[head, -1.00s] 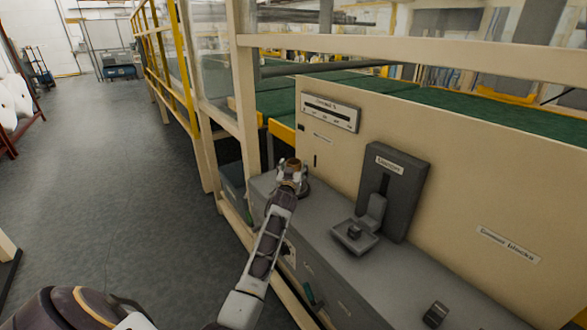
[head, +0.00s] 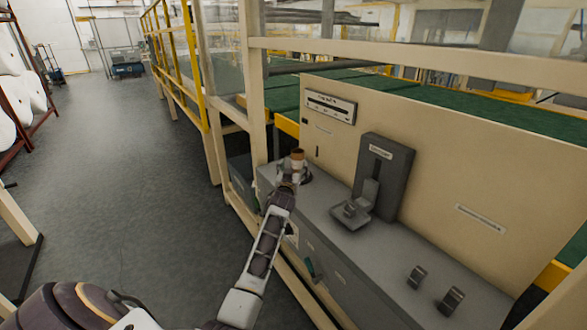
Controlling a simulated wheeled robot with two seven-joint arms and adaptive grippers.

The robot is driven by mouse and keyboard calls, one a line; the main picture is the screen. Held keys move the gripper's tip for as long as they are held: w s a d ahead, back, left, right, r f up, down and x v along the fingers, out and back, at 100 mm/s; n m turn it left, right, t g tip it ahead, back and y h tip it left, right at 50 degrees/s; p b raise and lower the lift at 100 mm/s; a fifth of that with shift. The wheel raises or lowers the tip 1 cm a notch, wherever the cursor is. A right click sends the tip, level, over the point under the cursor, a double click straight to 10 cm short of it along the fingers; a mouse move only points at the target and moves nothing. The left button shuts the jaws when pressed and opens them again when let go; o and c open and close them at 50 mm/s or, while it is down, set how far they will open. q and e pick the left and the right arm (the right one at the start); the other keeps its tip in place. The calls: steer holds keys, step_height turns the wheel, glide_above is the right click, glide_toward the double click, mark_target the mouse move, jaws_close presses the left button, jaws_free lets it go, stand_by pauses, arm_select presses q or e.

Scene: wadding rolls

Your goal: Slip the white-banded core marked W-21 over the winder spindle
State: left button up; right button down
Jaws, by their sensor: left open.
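A small brown core (head: 297,155) with a pale band below its top stands upright at the far left end of the grey counter. No marking can be read on it. My left gripper (head: 291,180) is open, low on the near side of the core. I cannot tell whether its fingers touch it. A dark round base shows beside the gripper. Any spindle inside the core is hidden, so I cannot tell whether the core is around one. My right gripper is not in view.
A dark grey upright unit (head: 383,172) with a small ledge stands on the counter (head: 385,250). Two small dark blocks (head: 417,277) (head: 450,300) lie nearer on the right. A beige panel (head: 440,175) rises behind.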

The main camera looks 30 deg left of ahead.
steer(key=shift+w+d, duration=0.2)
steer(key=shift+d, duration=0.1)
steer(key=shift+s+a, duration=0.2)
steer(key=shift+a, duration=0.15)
